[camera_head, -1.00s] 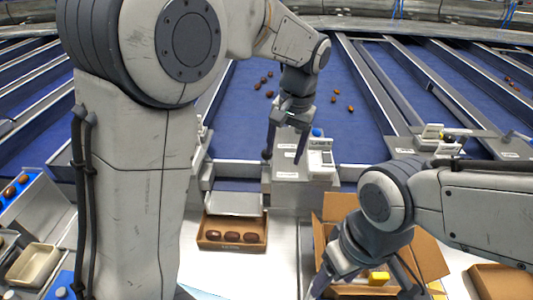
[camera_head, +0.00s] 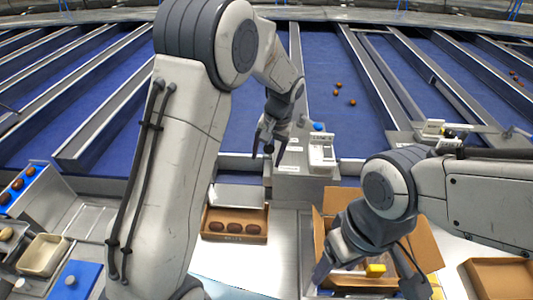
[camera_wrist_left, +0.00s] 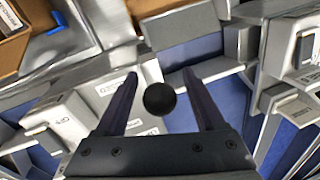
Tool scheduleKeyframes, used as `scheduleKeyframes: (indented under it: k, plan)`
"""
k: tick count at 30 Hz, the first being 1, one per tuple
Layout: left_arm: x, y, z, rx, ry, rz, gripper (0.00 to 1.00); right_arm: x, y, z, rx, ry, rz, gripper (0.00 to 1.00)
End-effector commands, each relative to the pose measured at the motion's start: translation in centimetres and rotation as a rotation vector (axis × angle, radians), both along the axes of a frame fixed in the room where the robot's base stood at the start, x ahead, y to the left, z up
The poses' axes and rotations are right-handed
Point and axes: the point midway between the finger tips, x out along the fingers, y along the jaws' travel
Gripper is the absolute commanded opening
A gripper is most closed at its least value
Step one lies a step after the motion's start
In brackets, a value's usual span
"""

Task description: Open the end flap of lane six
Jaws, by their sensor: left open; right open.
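My left gripper (camera_head: 267,157) is open and points down beside the grey lane-end housing (camera_head: 298,180) in the head view. In the left wrist view my left gripper (camera_wrist_left: 160,74) has its fingers spread, with a round black knob (camera_wrist_left: 160,99) showing between them. The fingers do not close on it, and I cannot tell whether they touch it. A grey plate (camera_wrist_left: 183,52), perhaps the end flap, lies past the fingertips with blue belt beside it. The lane number is not readable. My right gripper (camera_head: 367,280) is open over a cardboard box (camera_head: 428,243).
A white labelled unit (camera_head: 321,151) and a blue button (camera_head: 318,126) sit on the housing. Several dates lie on the blue belt (camera_head: 325,60). An empty carton (camera_head: 480,275) is at right.

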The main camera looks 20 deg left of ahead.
Motion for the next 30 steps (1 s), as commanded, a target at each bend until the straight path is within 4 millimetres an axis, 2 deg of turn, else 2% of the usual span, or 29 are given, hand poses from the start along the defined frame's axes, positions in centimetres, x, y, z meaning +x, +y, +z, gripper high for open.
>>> scheduleKeyframes:
  k: [8, 10, 14, 30]
  plan:
    - [-0.01, 0.03, -0.24, 0.0, 0.0, 0.0, 0.71, 0.0, 0.0, 0.03, 0.0, 0.0, 0.0, 0.68]
    - [-0.01, 0.01, -0.23, 0.0, 0.0, 0.0, 0.52, 0.0, 0.0, 0.03, 0.0, 0.0, 0.0, 0.68]
    - [0.0, 0.01, -0.22, 0.0, 0.0, 0.0, 0.02, 0.0, 0.0, 0.02, 0.0, 0.0, 0.0, 0.68]
    - [0.01, 0.01, -0.17, -0.001, -0.001, 0.0, 0.0, 0.0, 0.0, 0.03, 0.0, 0.0, 0.0, 0.68]
